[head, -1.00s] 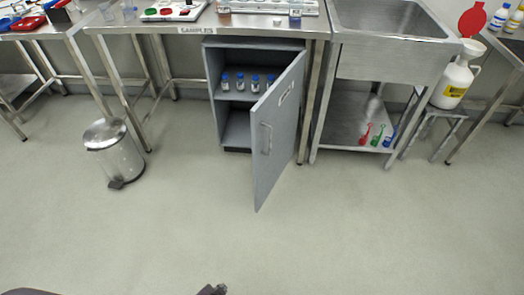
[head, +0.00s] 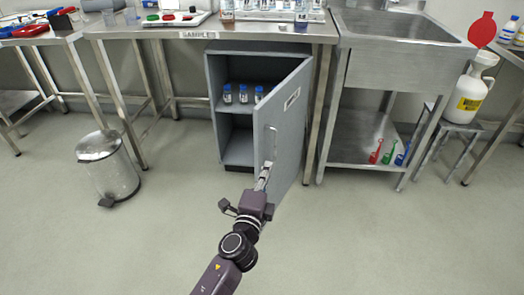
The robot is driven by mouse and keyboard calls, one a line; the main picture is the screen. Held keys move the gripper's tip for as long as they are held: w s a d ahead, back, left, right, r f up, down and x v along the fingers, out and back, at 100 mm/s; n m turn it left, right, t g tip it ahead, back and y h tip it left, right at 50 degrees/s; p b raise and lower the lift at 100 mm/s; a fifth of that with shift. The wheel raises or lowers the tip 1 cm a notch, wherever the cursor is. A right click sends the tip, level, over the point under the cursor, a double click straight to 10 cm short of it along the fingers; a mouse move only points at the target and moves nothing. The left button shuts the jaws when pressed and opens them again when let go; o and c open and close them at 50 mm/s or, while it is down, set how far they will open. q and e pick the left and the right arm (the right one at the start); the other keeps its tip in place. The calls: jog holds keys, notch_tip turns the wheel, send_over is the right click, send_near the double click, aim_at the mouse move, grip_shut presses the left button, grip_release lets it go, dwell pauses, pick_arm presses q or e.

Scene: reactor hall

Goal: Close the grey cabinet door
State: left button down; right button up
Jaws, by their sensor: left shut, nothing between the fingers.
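The grey cabinet (head: 214,100) stands under the steel table. Its grey door (head: 286,130) is hinged on the right and stands ajar, swung out toward me. A white label and a bar handle (head: 269,142) are on the door's outer face. Small blue-capped bottles (head: 243,94) stand on the cabinet's inner shelf. My left gripper (head: 266,167) is shut and empty, its fingertips at the door's outer face just below the handle; I cannot tell whether they touch. My right gripper is not in view.
A steel pedal bin (head: 108,168) stands on the floor at left. A steel sink unit (head: 400,60) with a lower shelf is right of the cabinet. A white jug (head: 471,92) stands on a stool at far right. The floor in front is clear.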

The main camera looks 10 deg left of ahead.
aim_at(261, 148)
pick_arm(q)
jog(key=shift+w+a+b, duration=0.15)
jog(key=shift+w+a, duration=0.3)
jog(key=shift+w, duration=1.15)
jog(key=shift+w+a+b, duration=0.1)
jog(key=shift+w+a, duration=0.3)
jog(key=shift+w, duration=1.25)
jog(key=shift+w+a+b, duration=0.15)
jog(key=shift+w+a, duration=0.3)
jog(key=shift+w, duration=1.15)
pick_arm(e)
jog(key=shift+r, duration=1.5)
pick_arm(q)
jog(key=shift+a, duration=0.1)
